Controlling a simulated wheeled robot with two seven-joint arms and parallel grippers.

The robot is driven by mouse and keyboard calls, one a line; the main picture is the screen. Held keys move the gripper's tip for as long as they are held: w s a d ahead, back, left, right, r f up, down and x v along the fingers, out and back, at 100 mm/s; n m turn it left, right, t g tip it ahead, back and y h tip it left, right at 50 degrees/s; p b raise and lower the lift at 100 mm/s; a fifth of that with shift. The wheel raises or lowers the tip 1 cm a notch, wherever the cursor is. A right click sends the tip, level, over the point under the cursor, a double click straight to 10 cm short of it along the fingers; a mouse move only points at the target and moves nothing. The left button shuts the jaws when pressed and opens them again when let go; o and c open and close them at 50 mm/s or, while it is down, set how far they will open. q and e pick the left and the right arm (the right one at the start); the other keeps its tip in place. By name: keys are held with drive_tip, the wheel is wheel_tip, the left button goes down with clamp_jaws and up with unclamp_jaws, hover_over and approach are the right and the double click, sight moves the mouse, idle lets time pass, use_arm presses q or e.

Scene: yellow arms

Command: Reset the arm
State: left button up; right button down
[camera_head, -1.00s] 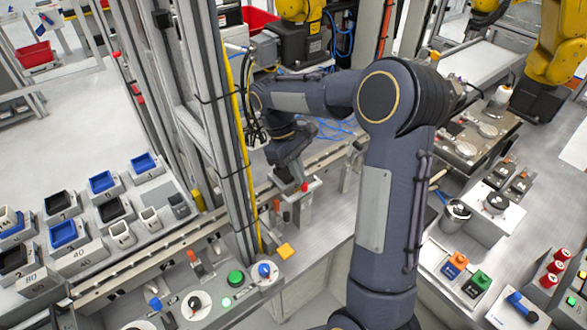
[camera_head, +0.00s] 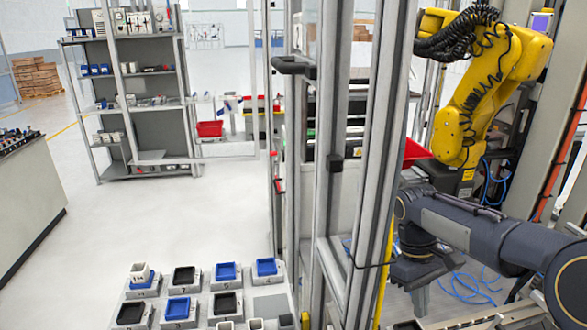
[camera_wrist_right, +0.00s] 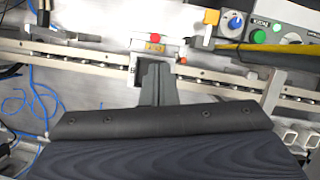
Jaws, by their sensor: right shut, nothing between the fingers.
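In the right wrist view, the gripper (camera_wrist_right: 153,84) is shut and empty. Its fingers are over the rail (camera_wrist_right: 210,80), near a small white and red fixture (camera_wrist_right: 157,42); I cannot tell whether they touch it. My left gripper is not in view.
The aluminium post (camera_head: 340,170) stands close left of my right arm. A yellow robot arm (camera_head: 485,90) stands behind it. Blue and black bins (camera_head: 225,271) sit at the lower left. A grey shelf (camera_head: 128,95) stands farther back beyond open floor. In the wrist view, coloured buttons lie upper right.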

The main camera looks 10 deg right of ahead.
drive_tip(key=s+a+f+m+t+y+b, duration=0.2)
drive_tip(key=s+a+t, duration=0.2)
drive_tip(key=s, duration=0.4)
drive_tip(key=s+a+f+m+t+y+b, duration=0.2)
drive_tip(key=s+a+t, duration=0.3)
drive_tip(key=s, duration=0.4)
drive_tip(key=shift+s+a+f+m+y, duration=0.2)
drive_tip(key=shift+a+f+m+y, duration=0.3)
drive_tip(key=shift+m, duration=0.2)
